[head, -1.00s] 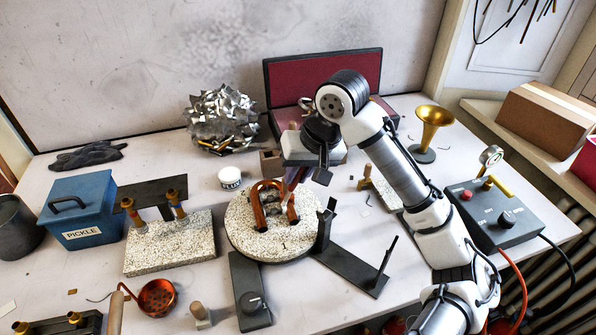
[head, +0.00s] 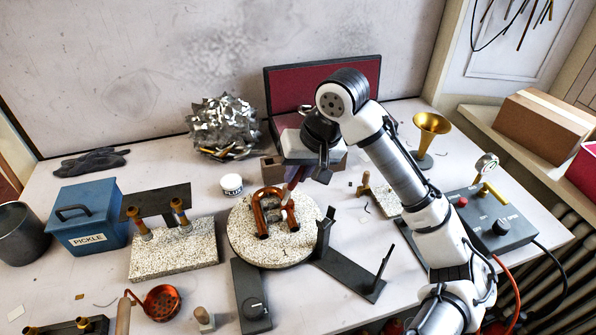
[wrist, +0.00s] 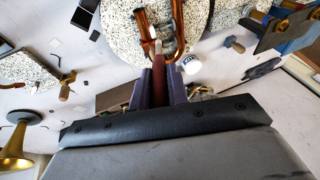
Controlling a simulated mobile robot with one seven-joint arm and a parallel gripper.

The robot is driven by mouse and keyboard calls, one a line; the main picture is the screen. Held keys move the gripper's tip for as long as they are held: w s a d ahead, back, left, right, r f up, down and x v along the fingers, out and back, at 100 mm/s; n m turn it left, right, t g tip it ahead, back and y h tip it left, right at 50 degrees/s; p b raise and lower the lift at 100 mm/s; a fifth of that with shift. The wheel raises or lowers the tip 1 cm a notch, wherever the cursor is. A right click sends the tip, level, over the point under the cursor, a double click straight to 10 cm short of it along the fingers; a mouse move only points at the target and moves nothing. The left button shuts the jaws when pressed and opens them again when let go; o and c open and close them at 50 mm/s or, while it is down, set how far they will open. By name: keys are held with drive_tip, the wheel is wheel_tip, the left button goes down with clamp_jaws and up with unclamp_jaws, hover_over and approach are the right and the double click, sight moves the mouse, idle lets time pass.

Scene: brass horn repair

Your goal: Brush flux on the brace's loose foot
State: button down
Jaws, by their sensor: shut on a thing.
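The copper U-shaped tube (head: 262,220) stands on a round speckled turntable (head: 300,250). It also shows in the wrist view (wrist: 141,25). My gripper (head: 291,185) is above its back right side, pointing down. In the wrist view my gripper (wrist: 160,82) is shut on the reddish-brown handle of a brush (wrist: 159,72). The brush's pale tip reaches in between the tube's legs. I cannot tell whether it touches. The brace and its loose foot are too small to make out. A white flux jar (head: 231,184) stands left behind the turntable; it shows in the wrist view (wrist: 190,64).
A dark stand with uprights (head: 345,270) is close right of the turntable, and a dark control block (head: 250,295) is in front. A speckled block with brass-topped posts (head: 175,258) and the blue pickle box (head: 88,230) lie left. Crumpled foil (head: 222,128) is behind.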

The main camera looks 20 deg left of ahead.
wheel_tip(320, 180, up, 3)
drive_tip(key=shift+r+p, duration=0.1)
drive_tip(key=shift+p, duration=1.1)
drive_tip(key=shift+r, duration=1.4)
